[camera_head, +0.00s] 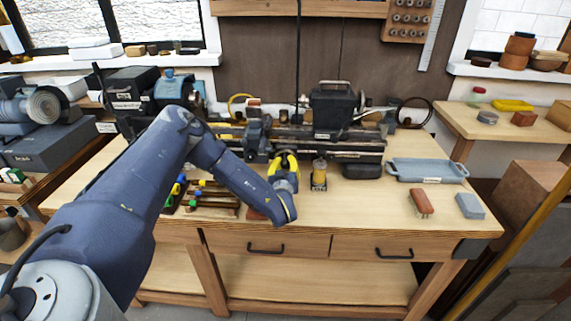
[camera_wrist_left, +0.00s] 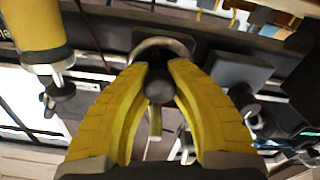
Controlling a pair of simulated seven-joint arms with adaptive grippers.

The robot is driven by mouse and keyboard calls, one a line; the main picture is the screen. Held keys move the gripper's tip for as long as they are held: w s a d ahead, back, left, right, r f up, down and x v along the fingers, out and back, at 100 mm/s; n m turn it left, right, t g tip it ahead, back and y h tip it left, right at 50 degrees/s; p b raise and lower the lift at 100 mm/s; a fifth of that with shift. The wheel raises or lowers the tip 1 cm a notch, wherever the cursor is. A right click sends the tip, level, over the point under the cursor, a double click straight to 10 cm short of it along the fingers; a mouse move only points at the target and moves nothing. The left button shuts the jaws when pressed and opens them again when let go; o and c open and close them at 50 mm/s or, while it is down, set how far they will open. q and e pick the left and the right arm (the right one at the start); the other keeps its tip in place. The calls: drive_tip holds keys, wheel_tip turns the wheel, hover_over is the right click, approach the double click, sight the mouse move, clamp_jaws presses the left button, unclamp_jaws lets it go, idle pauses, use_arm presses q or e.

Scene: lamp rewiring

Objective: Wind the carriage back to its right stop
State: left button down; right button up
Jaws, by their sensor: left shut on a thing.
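The lathe stands along the back of the workbench in the head view. Its carriage (camera_head: 258,138) sits on the bed, left of a large black block (camera_head: 333,105). My left gripper (camera_head: 286,160), with yellow fingers, is at the front of the lathe just right of the carriage. In the left wrist view its fingers (camera_wrist_left: 160,85) are closed around a dark round knob (camera_wrist_left: 158,88). A curved metal rim (camera_wrist_left: 163,45), seemingly of the handwheel, shows just beyond the knob. In the head view my arm and fingers hide the wheel. My right gripper is not in view.
A small amber bottle (camera_head: 319,173) stands close right of my left gripper. A rack of coloured-handled tools (camera_head: 205,198) lies under my left arm. A blue-grey tray (camera_head: 428,170), a brown brush (camera_head: 421,203) and a grey block (camera_head: 469,206) lie at the right.

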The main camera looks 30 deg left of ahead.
use_arm(q)
drive_tip(key=c, duration=1.1)
unclamp_jaws()
drive_tip(key=shift+o, duration=0.2)
drive_tip(key=v, duration=1.2)
